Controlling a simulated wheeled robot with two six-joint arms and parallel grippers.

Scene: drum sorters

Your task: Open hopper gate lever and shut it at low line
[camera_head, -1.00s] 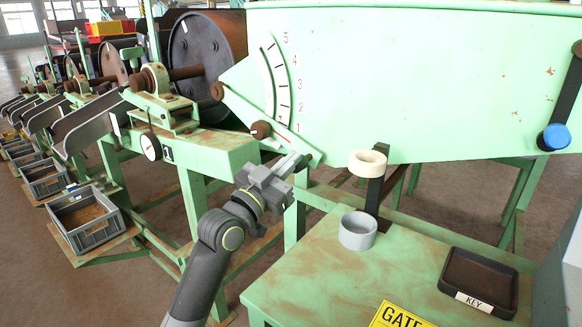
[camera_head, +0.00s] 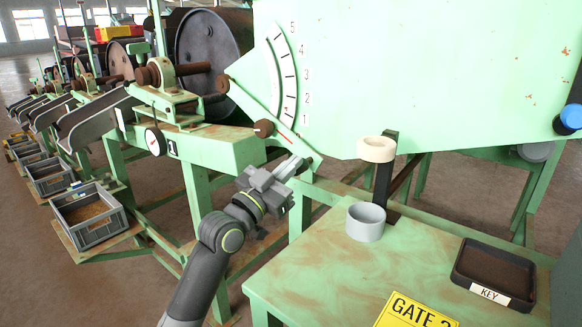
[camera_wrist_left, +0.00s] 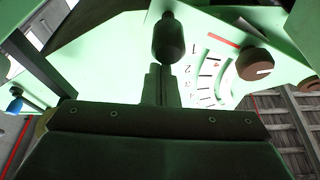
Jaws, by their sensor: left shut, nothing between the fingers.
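A green hopper (camera_head: 420,70) fills the upper right of the head view, with a curved scale (camera_head: 283,75) marked 1 to 5 and a short red line near 1. A brown knob (camera_head: 263,128) sits by the scale's low end. A black lever with a blue knob (camera_head: 570,118) hangs at the right edge. My left gripper (camera_head: 299,163) is shut and empty, just below and right of the brown knob. In the left wrist view, a dark handle (camera_wrist_left: 168,40) stands just ahead of the fingertips (camera_wrist_left: 160,72); I cannot tell whether they touch. My right gripper is out of view.
A green table (camera_head: 320,270) holds a grey cup (camera_head: 365,222), a black KEY tray (camera_head: 495,275) and a yellow GATE sign (camera_head: 415,312). A cream ring (camera_head: 376,149) tops a dark post. A dial gauge (camera_head: 155,142) and a grey crate (camera_head: 88,218) are at left.

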